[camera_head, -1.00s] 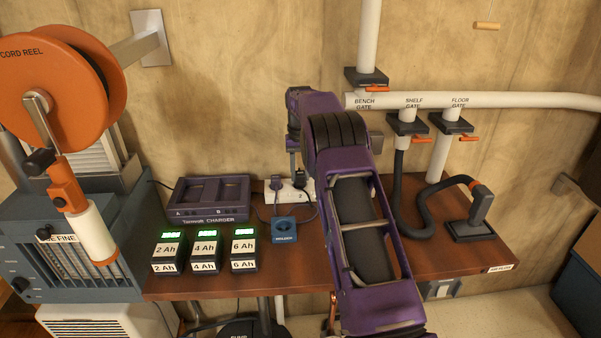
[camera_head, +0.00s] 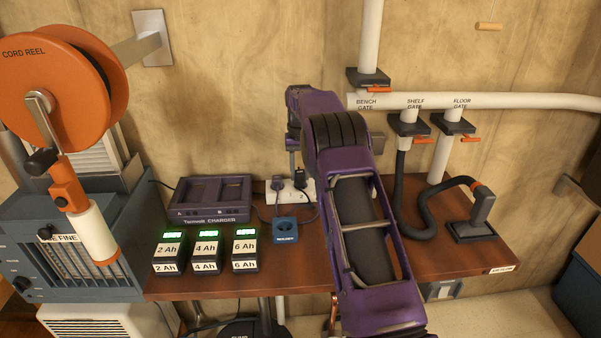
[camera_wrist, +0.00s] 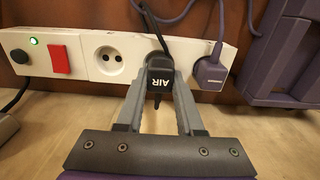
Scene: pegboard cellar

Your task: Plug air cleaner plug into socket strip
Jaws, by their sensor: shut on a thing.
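The black air cleaner plug (camera_wrist: 157,88), marked AIR, is between the fingers of my gripper (camera_wrist: 160,76) in the wrist view. My gripper is shut on it, and a black cord runs upward from it. The plug is at the face of the white socket strip (camera_wrist: 75,72), between an empty round socket (camera_wrist: 108,60) and a purple plug (camera_wrist: 211,72). Its prongs are hidden, so I cannot tell how far it is in. In the head view the black plug (camera_head: 299,180) is at the strip (camera_head: 283,197), partly covered by my arm.
The strip has a lit green lamp (camera_wrist: 34,41) and red switch (camera_wrist: 60,58). On the bench, a purple charger (camera_head: 210,200) stands left, with several batteries (camera_head: 206,250) and a blue holder (camera_head: 285,230) in front. A dark hose (camera_head: 418,230) lies right.

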